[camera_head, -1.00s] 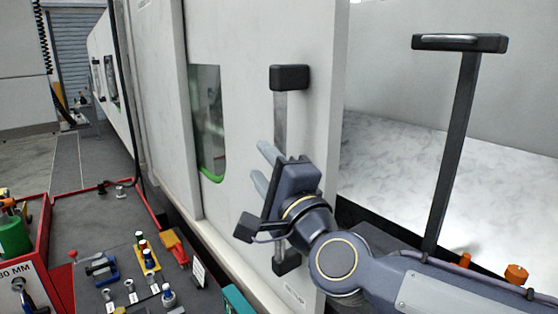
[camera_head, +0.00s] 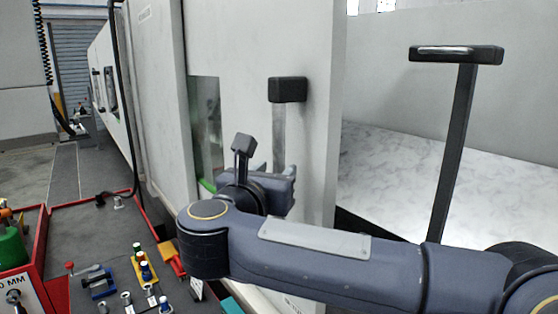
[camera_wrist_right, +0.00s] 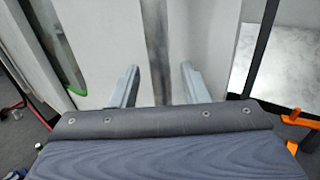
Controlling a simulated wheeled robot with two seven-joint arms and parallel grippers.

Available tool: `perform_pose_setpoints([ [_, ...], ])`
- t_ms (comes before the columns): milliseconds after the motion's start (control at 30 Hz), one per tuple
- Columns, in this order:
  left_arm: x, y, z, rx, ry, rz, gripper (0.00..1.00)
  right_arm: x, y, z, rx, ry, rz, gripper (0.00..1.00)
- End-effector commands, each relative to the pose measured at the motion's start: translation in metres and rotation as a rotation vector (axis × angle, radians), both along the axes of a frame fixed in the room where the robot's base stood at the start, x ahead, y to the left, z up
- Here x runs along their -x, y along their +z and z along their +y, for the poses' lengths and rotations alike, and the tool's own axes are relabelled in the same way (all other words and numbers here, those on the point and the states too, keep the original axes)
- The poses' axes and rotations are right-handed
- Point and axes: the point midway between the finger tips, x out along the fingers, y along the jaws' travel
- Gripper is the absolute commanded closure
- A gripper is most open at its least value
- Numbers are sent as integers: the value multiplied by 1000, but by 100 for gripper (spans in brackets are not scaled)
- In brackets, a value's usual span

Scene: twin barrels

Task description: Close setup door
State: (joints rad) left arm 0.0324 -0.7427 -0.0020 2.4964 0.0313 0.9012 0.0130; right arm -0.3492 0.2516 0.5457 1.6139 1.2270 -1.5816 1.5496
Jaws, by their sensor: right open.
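The setup door is a white panel (camera_head: 240,50) with a green-edged window (camera_head: 205,125), left of an open bay. Its upright grey handle bar (camera_head: 279,135) hangs below a black bracket (camera_head: 288,89); the bar's lower part is hidden behind my arm. My right gripper (camera_head: 275,180) is at the handle, its fingers hidden in the head view. In the right wrist view the gripper (camera_wrist_right: 160,78) is open, its two fingers apart, with the handle bar (camera_wrist_right: 157,40) showing between them. I cannot tell whether either finger touches it. My left gripper is not in view.
Right of the door is an open bay with a pale marbled surface (camera_head: 400,165). A dark post with a crossbar (camera_head: 455,130) stands there. At lower left, a red-edged grey tray (camera_head: 75,220) carries several small tools, close to the door's foot.

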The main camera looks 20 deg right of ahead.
Motion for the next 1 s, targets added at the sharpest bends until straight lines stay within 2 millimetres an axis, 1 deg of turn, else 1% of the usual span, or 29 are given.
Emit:
perform_pose_setpoints([
  [33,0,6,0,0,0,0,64,-6,2,-6,2,-4,3,59],
  [200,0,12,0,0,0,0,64,-20,1,-16,1,-1,1,59],
  [333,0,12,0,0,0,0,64,-24,0,-18,1,0,0,59],
  [533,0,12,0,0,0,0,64,-24,0,-18,2,1,0,59],
  [567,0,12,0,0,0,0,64,-24,0,-18,2,1,0,62],
  [800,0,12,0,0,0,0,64,-24,0,-18,2,1,0,93],
  [867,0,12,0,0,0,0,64,-24,0,-18,2,1,0,100],
  [1000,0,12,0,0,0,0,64,-24,0,-18,2,1,0,100],
])
